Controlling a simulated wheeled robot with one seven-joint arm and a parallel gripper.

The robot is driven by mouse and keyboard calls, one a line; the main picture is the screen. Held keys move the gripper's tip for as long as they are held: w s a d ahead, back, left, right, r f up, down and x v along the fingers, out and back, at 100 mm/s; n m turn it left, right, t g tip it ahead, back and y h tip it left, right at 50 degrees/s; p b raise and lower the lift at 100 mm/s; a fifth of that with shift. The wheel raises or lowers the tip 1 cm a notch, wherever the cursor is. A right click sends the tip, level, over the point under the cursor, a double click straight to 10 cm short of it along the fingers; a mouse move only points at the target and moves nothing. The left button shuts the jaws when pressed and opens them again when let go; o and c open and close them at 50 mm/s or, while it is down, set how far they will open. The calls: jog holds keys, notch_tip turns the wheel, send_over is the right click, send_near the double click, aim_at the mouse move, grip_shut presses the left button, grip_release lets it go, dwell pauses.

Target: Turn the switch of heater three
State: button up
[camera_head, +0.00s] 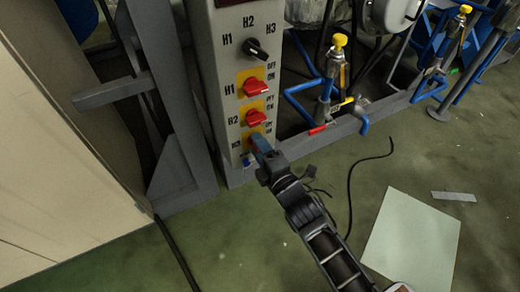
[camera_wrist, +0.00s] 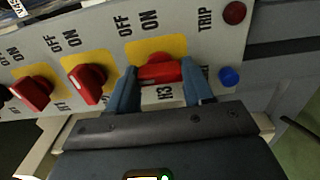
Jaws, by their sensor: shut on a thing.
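The control panel (camera_head: 207,75) stands upright with a column of red rotary switches on yellow plates. The heater three switch (camera_wrist: 160,69), labelled H3, is red and sits between the blue fingers of my gripper (camera_wrist: 162,88) in the wrist view. My gripper is shut on it. Its handle lies roughly level across the wrist picture, while the H2 and H1 handles slant. In the head view my gripper (camera_head: 259,146) reaches the lowest switch and covers most of it. The H2 switch (camera_wrist: 87,83) and H1 switch (camera_wrist: 32,92) are left of it in the wrist view.
A black selector knob (camera_head: 257,50) is above the red switches. A blue button (camera_wrist: 229,76) and a dark red TRIP lamp (camera_wrist: 235,13) are close to my right finger. Blue pipes and yellow-capped valves (camera_head: 338,41) stand right of the panel. Open floor lies in front.

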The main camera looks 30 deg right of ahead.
jog(key=shift+f, duration=0.1)
dwell(0.3)
jog(key=o, duration=1)
jog(key=shift+o, duration=0.2)
jog(key=shift+s, duration=0.15)
jog(key=s+p, duration=0.2)
jog(key=s, duration=0.5)
jog(key=shift+s, duration=0.3)
